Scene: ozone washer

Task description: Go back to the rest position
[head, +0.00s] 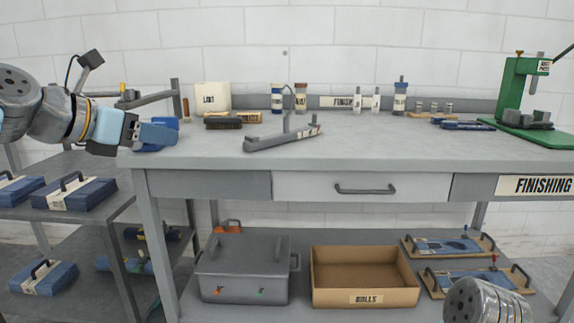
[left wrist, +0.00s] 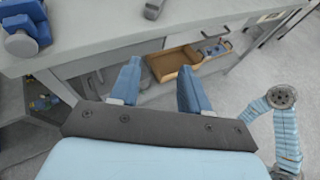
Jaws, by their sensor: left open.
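My left gripper (head: 157,135) is at the left in the head view, raised beside the left end of the grey workbench (head: 230,151). Its blue fingers point to the right. In the left wrist view the two blue fingers (left wrist: 158,90) stand apart with nothing between them. Beyond the gap show the bench's front and the cardboard box on the shelf below. My right arm shows only as a grey and white link at the bottom right of the head view. My right gripper is out of the picture there, and I cannot make it out in the left wrist view.
On the bench are a grey tool (head: 285,138), several bottles (head: 301,97) and a green press (head: 515,93). Below stand a lidded grey bin (head: 245,268) and a box marked "ROLLS" (head: 365,299). A left-side rack (head: 105,207) holds blue cases. The bench's front middle is clear.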

